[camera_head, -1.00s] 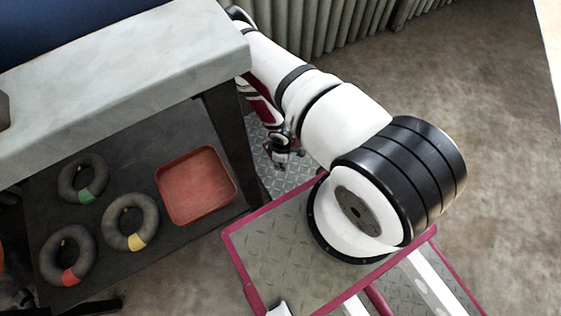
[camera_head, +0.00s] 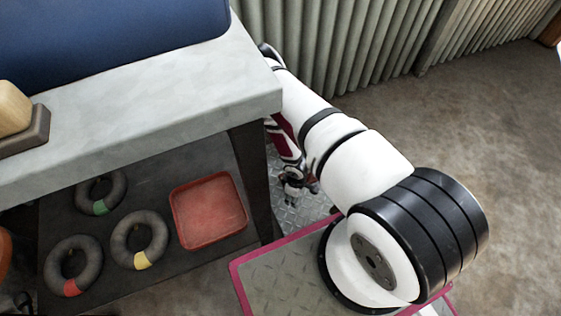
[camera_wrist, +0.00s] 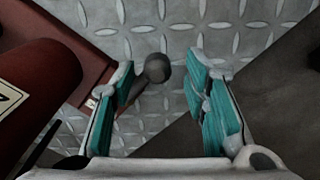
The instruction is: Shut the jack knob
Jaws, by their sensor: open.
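In the wrist view, a dark round knob (camera_wrist: 156,67) on a short dark stem shows between and just beyond the fingers of my gripper (camera_wrist: 163,82). The fingers have teal pads and stand apart, with visible space on both sides of the knob. A dark red cylinder (camera_wrist: 38,78) with a pale label fills the left of the wrist view, beside a reddish-brown flat part. Whether these belong to the jack I cannot tell. In the head view my gripper (camera_head: 292,190) is small, low beside the bench leg; the knob cannot be made out there.
A grey-topped bench (camera_head: 150,105) stands at the left, with a blue box (camera_head: 100,40) on it. Its lower shelf holds a red tray (camera_head: 208,210) and several dark rings with coloured bands. Patterned metal plate (camera_wrist: 240,40) lies behind the knob. Bare floor (camera_head: 480,130) is at the right.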

